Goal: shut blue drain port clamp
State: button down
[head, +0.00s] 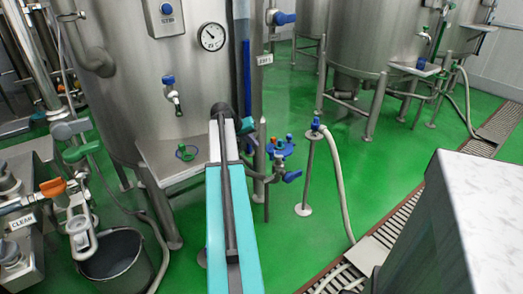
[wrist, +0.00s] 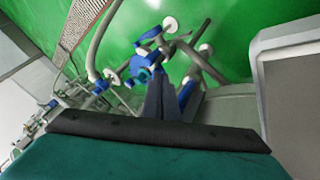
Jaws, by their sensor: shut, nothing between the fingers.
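In the head view a blue fitting (head: 316,125) sits on top of a thin floor stand, with a pale hose running from it. It seems to be the drain port clamp, but whether it stands open or shut is too small to tell. It seems to show also in the wrist view (wrist: 101,86), left of my gripper. My gripper (wrist: 160,78) is shut and empty, its dark fingers pointing at a cluster of blue parts (wrist: 143,64). I cannot tell if they touch. In the head view my arm hides my gripper.
A blue manifold (head: 280,148) with coloured knobs and a blue-handled valve (head: 291,176) stand right of my arm. A steel tank (head: 140,100) rises behind it. A floor grate (head: 345,262) runs along the right, near a grey block (head: 465,210). Green floor lies open beyond the stand.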

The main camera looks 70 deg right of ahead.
jog(key=x, duration=1)
jog(key=shift+w+a, duration=0.1)
jog(key=shift+a, duration=0.1)
dwell(0.5)
